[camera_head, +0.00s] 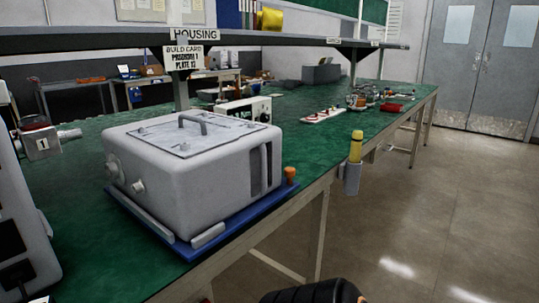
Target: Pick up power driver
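A yellow-topped tool with a dark band (355,147) stands upright in a grey holster (352,179) on the right edge of the green bench. It looks like the power driver, but its lower part is hidden in the holster, so I cannot be sure. Neither of my grippers can be made out. A dark ridged shape with an orange edge (315,292) shows at the bottom; I cannot tell what it is.
A large grey housing (190,150) sits on a blue base at the bench's near edge, an orange knob (290,174) beside it. A grey machine (22,215) stands at left. A shelf (110,43) crosses above the bench (320,150). The floor at right is clear.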

